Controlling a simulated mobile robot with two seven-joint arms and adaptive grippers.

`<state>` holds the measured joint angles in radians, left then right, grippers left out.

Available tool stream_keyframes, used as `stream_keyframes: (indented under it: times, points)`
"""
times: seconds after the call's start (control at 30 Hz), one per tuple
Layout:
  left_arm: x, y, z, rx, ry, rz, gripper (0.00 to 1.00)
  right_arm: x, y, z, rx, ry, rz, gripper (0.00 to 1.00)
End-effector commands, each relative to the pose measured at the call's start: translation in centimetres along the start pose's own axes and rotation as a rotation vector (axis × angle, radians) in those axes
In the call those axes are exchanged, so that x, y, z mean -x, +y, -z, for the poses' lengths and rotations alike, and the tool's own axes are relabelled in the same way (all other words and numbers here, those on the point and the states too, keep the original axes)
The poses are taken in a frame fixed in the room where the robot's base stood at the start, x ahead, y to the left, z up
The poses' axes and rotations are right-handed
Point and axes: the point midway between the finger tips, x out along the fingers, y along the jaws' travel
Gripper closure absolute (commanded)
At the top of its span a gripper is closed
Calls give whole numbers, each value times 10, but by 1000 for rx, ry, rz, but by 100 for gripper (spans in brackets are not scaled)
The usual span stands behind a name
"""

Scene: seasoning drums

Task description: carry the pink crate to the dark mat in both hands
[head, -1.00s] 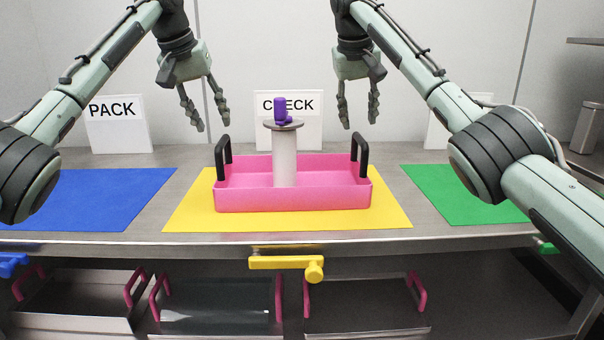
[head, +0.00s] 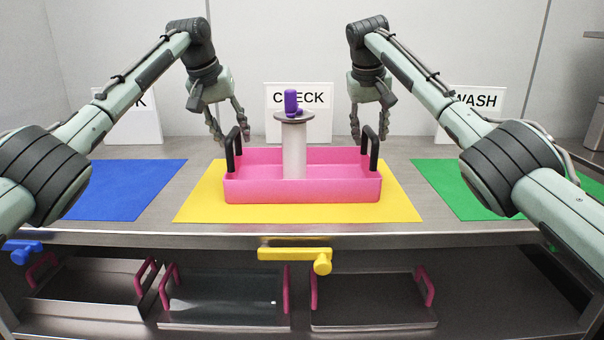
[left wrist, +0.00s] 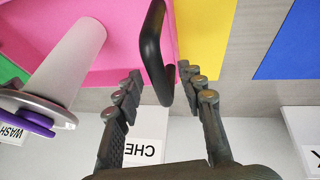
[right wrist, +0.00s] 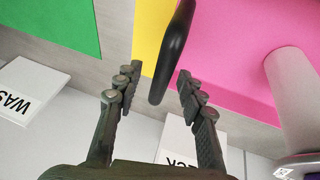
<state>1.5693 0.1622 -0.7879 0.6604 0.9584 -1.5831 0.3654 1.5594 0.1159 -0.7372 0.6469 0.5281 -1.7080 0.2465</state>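The pink crate (head: 255,191) stands on the yellow mat (head: 200,207), with a black upright handle at each end. A pale post (head: 294,155) with a round top and a purple item (head: 291,102) on it rises from the crate. My left gripper (head: 232,137) is open above the left handle (head: 230,158); in the left wrist view that handle (left wrist: 153,50) reaches between its fingers. My right gripper (head: 369,137) is open above the right handle (head: 374,158); in the right wrist view that handle (right wrist: 175,50) reaches between its fingers. Neither is closed on a handle.
A blue mat (head: 120,190) lies left and a green mat (head: 445,180) right, both bare where visible. Signs stand behind, including CHECK (head: 285,128) and WASH (head: 475,101). Below the table edge are a yellow lever (head: 295,254), a blue lever (head: 22,250) and trays with pink handles (head: 225,300).

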Motion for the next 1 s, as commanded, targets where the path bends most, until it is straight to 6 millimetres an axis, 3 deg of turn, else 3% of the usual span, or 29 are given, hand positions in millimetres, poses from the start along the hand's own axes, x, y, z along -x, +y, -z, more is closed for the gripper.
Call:
stream_keyframes:
  times: [0.37,0.7,1.0]
  points:
    - [-6,0,0,0,0,0,61,-6,0,0,0,0,0,61]
    - [-5,0,0,0,0,1,100,-5,0,0,-1,0,0,100]
    - [-5,0,0,0,0,1,100,-5,0,0,-1,0,0,100]
